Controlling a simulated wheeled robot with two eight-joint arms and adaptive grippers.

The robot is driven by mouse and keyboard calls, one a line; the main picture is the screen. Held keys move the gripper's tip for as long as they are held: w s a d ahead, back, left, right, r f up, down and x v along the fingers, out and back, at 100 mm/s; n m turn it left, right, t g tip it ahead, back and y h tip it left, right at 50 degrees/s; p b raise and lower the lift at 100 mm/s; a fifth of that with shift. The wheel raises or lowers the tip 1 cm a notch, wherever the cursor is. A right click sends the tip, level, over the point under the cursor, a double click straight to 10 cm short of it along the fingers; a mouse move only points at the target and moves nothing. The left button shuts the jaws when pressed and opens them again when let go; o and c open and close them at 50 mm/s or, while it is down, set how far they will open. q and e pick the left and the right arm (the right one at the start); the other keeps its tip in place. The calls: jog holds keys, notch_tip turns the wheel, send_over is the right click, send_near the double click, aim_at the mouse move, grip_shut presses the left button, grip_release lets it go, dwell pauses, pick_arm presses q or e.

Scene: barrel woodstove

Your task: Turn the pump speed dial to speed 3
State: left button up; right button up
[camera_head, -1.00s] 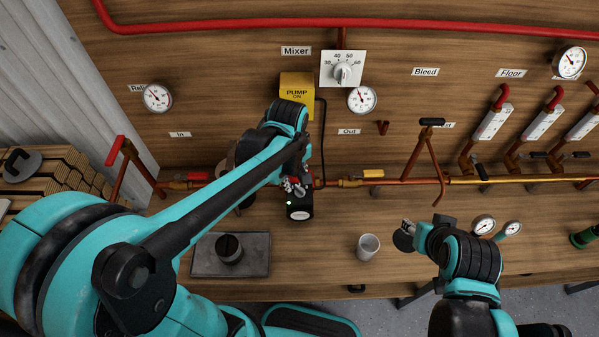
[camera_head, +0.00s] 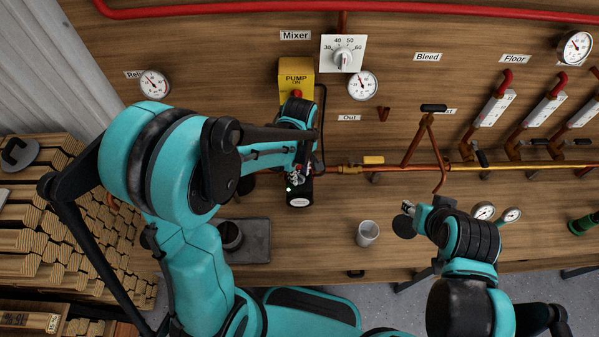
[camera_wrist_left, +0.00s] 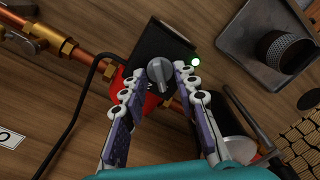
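The pump (camera_head: 299,194) is a black and red unit on the copper pipe, with a green light, largely covered by my left arm in the head view. In the left wrist view its grey speed dial (camera_wrist_left: 160,73) sits on the black face of the pump (camera_wrist_left: 158,45), its pointer ridge visible. My left gripper (camera_wrist_left: 159,77) has its two fingertips on either side of the dial, with small apparent gaps; contact cannot be told. In the head view the left gripper (camera_head: 301,174) is over the pump. My right gripper (camera_head: 409,219) is above the bench at right; its fingers are unclear.
The yellow pump switch box (camera_head: 296,75) is on the wall behind. A black cable (camera_wrist_left: 72,110) runs from the pump. A cup (camera_head: 367,233) and a metal tray (camera_head: 255,242) are on the bench. The bench between pump and cup is clear.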

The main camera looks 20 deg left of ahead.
pick_arm(q)
grip_shut()
jog(key=shift+m, duration=0.4)
jog(key=m, duration=0.2)
jog(key=shift+m+b, duration=0.3)
jog(key=shift+m, duration=0.1)
jog(key=m, duration=0.3)
jog(key=shift+m, duration=0.3)
jog(key=m+b, duration=0.1)
jog(key=m, duration=0.9)
jog(key=shift+m, duration=0.4)
